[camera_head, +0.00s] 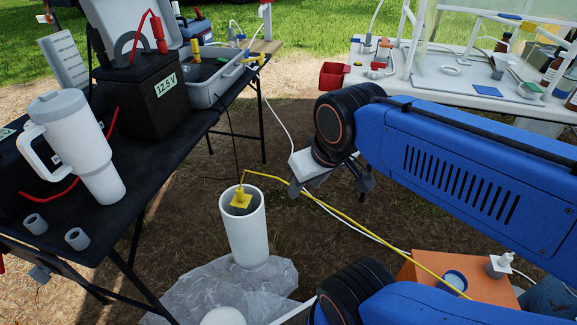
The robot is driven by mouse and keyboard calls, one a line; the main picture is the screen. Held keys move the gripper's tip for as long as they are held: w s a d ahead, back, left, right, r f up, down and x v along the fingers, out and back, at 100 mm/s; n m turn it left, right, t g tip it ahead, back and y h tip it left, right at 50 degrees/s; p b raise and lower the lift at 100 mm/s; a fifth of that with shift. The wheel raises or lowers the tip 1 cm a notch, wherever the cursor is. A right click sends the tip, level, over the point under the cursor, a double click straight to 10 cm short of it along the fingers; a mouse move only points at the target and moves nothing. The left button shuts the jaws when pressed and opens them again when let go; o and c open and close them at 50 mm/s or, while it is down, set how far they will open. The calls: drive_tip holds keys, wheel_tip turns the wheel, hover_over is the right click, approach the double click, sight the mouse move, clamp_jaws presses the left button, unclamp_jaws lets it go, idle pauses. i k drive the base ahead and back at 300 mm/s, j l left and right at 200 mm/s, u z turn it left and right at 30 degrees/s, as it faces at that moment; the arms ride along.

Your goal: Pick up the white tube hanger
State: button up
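The white tube hanger looks to be the small white block with a short stem (498,265) at the right end of the orange box (425,268), at the lower right. A white tube runs off from it. My gripper (329,188) hangs near the middle of the view, up and left of the orange box and well apart from the white hanger. Its two dark fingers look spread, with nothing visible between them. A similar yellow hanger (241,199) sits in the mouth of the upright white pipe (245,236), left of my gripper.
A black table (105,215) on the left holds a white jug (72,145), a black battery box (150,97) and a grey tray (224,88). A white table (430,92) stands at the back right. Yellow tubing (375,232) crosses below my gripper. Clear plastic sheeting (200,285) surrounds the pipe's foot.

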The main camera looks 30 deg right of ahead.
sight(499, 263)
drive_tip(key=k+l, duration=0.1)
drive_tip(key=k, duration=0.35)
drive_tip(key=k+l+z, duration=0.15)
drive_tip(key=k, duration=0.3)
drive_tip(key=i+j+z, duration=0.1)
drive_tip(key=z, duration=0.35)
drive_tip(key=i+j+z, duration=0.1)
drive_tip(key=z, duration=0.4)
drive_tip(key=j+z, duration=0.3)
drive_tip(key=z, duration=0.15)
drive_tip(key=j+z, duration=0.2)
drive_tip(key=z, duration=0.3)
drive_tip(key=j+z, duration=0.25)
drive_tip(key=z, duration=0.2)
